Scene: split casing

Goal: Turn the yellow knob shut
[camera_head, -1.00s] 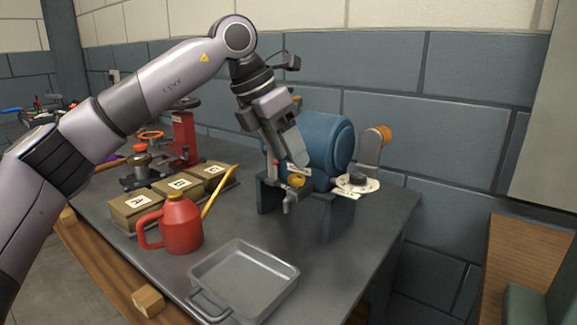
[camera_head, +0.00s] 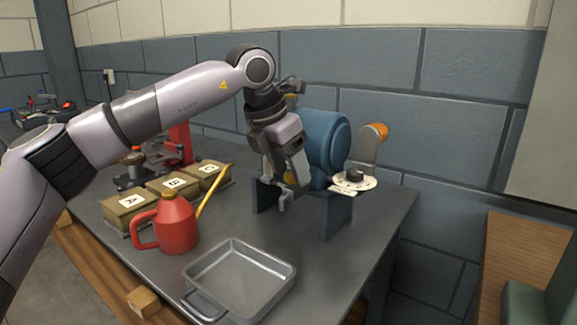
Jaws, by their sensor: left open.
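Most of the knob is hidden behind my left gripper. My left gripper (camera_head: 292,185) is open and points down in front of the casing, right at the knob. I cannot tell whether its fingers touch the knob. My right gripper is not in view.
A red oil can (camera_head: 175,226) with a yellow spout and a grey metal tray (camera_head: 240,282) stand in front. Boxes marked A, B and C (camera_head: 170,183) stand at left. A white disc (camera_head: 354,181) is right of the casing.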

